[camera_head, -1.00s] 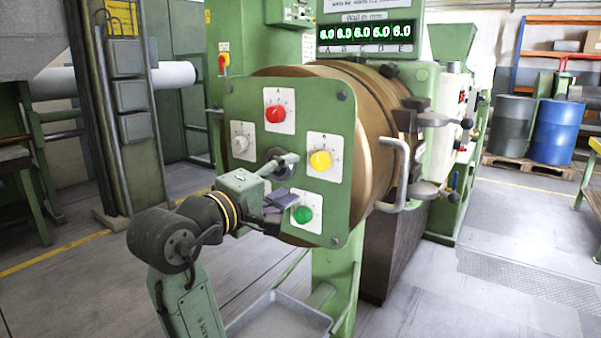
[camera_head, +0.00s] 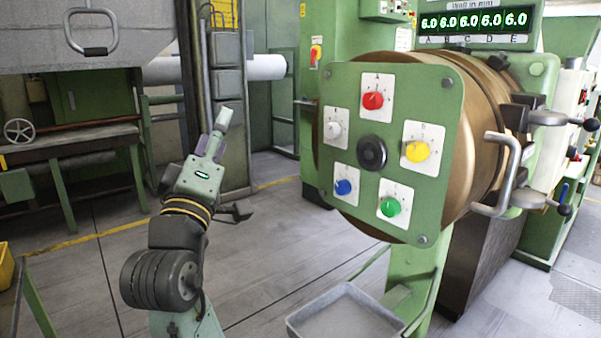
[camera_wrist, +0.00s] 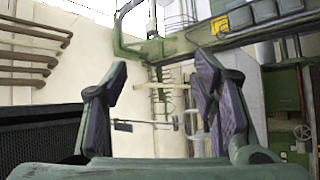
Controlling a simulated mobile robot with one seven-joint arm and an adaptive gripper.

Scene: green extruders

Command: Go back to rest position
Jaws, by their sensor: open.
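My gripper (camera_head: 211,146) is raised in free space, left of the green extruder panel (camera_head: 349,85) in the head view. It points upward and away from the panel. In the wrist view my gripper (camera_wrist: 157,100) shows two dark fingers spread apart with nothing between them. The panel carries a red knob (camera_head: 373,100), a white knob (camera_head: 334,130), a yellow knob (camera_head: 417,151), a blue knob (camera_head: 343,187) and a green knob (camera_head: 390,206) around a dark central knob (camera_head: 372,152). My gripper touches none of them.
A metal tray (camera_head: 300,324) sits below the panel. A workbench (camera_head: 85,140) stands at the left, and a white roll (camera_head: 265,67) lies behind my arm. A metal handle (camera_head: 512,175) juts from the panel's right. Grey floor between arm and extruder is clear.

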